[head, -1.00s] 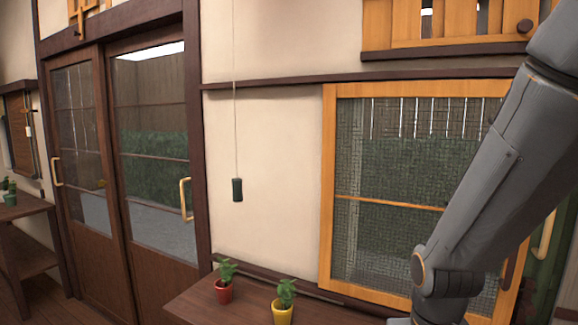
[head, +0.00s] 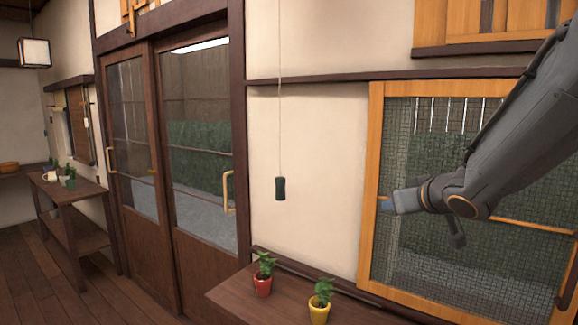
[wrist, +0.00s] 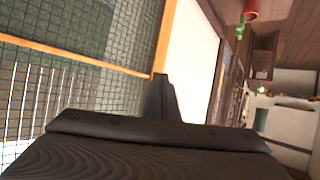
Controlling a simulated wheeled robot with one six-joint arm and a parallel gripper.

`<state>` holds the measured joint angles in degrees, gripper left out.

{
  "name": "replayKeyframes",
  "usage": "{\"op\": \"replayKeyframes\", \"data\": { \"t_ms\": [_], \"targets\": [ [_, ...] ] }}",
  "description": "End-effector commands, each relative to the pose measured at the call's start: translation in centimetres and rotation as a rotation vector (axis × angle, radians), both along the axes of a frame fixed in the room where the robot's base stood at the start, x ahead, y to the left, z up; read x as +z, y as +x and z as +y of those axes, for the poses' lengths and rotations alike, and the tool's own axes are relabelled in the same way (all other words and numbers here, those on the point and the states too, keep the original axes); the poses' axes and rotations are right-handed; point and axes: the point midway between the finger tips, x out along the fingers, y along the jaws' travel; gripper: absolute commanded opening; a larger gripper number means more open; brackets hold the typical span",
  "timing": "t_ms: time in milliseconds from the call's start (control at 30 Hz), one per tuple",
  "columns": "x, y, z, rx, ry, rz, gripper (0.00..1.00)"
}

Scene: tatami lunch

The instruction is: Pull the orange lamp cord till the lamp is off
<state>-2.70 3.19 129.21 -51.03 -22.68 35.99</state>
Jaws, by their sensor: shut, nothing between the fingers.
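No orange cord can be made out in either view. A thin pale cord with a dark green pull (head: 280,188) hangs straight down before the cream wall in the head view. A box-shaped lamp (head: 35,53) with a pale shade and dark frame hangs at the far upper left; I cannot tell whether it is lit. My gripper (head: 385,204) points left in front of the orange-framed window, to the right of the green pull and apart from it. In the wrist view my gripper (wrist: 162,90) is shut and empty.
A brown shelf (head: 235,297) holds a red pot (head: 262,286) and a yellow pot (head: 319,311) with plants, below the green pull. Sliding doors (head: 140,240) stand left of it. A side table (head: 75,192) with small plants stands farther left. The wooden floor there is open.

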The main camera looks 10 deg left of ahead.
Motion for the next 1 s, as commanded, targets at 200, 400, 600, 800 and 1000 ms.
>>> {"op": "replayKeyframes", "data": {
  "t_ms": [200, 400, 600, 800, 1000],
  "targets": [
    [11.2, -2.0, 11.3, 0.470, 0.150, -0.161, 0.00],
    [14.1, -6.1, 15.2, 0.718, 0.194, -0.126, 0.00],
    [14.3, -7.1, 15.8, 0.767, 0.202, -0.108, 0.00],
    [14.3, -7.0, 15.8, 0.765, 0.201, -0.109, 0.00],
    [14.1, -6.6, 16.9, 0.767, 0.201, -0.108, 0.00]
  ]
}}
